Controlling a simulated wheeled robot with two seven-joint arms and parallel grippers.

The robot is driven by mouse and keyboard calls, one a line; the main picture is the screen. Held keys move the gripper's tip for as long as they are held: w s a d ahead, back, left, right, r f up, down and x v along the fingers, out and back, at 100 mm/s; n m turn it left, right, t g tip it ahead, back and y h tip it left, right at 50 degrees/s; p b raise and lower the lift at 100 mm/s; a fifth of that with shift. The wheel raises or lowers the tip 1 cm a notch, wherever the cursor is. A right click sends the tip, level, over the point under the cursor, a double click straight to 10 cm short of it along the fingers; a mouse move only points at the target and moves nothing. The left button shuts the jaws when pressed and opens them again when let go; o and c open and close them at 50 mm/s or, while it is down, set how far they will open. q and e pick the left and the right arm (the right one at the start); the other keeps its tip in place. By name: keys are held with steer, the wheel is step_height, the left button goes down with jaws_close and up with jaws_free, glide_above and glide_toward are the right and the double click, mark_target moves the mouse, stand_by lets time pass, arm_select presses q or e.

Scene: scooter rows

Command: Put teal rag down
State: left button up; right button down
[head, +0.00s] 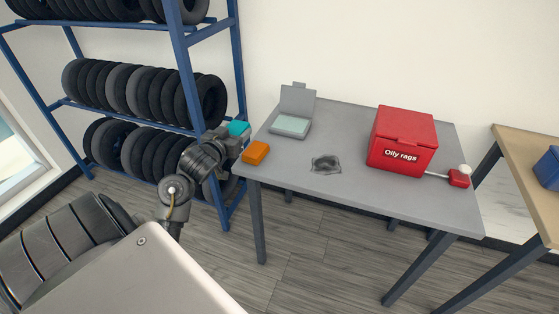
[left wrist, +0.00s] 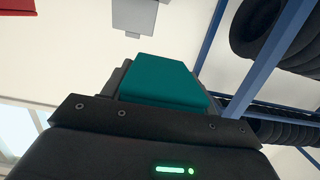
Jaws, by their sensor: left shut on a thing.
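The teal rag (head: 238,128) is a small folded block held in my left gripper (head: 230,138). In the left wrist view the teal rag (left wrist: 160,80) fills the space at the jaws, and the gripper is shut on it. In the head view the gripper is at the left end of the grey table (head: 355,133), in front of the blue rack. An orange folded rag (head: 256,152) lies on the table's left front corner, just right of the gripper. My right gripper is not in view.
A red bin labelled "Oily rags" (head: 403,140) stands at the table's right, with a red-and-white pedal-like part (head: 459,177) beside it. A grey open-lidded box (head: 291,122) stands at the back left. A blue tyre rack (head: 183,66) stands left.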

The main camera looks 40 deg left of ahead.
arm_select(q)
steer(key=w+d+f, duration=0.4)
steer(key=w+d, duration=0.2)
steer(key=w, duration=0.1)
steer(key=b, duration=0.1)
glide_above(280, 161)
steer(key=s+a, duration=0.1)
step_height(280, 161, down, 4)
steer(key=shift+f, duration=0.1)
steer(key=shift+w+d+f, duration=0.25)
steer(key=shift+w+f, duration=0.1)
steer(key=shift+f, duration=0.2)
steer(key=f, duration=0.1)
steer(key=f+p, duration=0.1)
steer(key=shift+w+d+f, duration=0.15)
steer(key=shift+w+f, duration=0.05)
steer(key=shift+f, duration=0.6)
steer(key=o, duration=0.9)
steer(key=shift+o, duration=0.2)
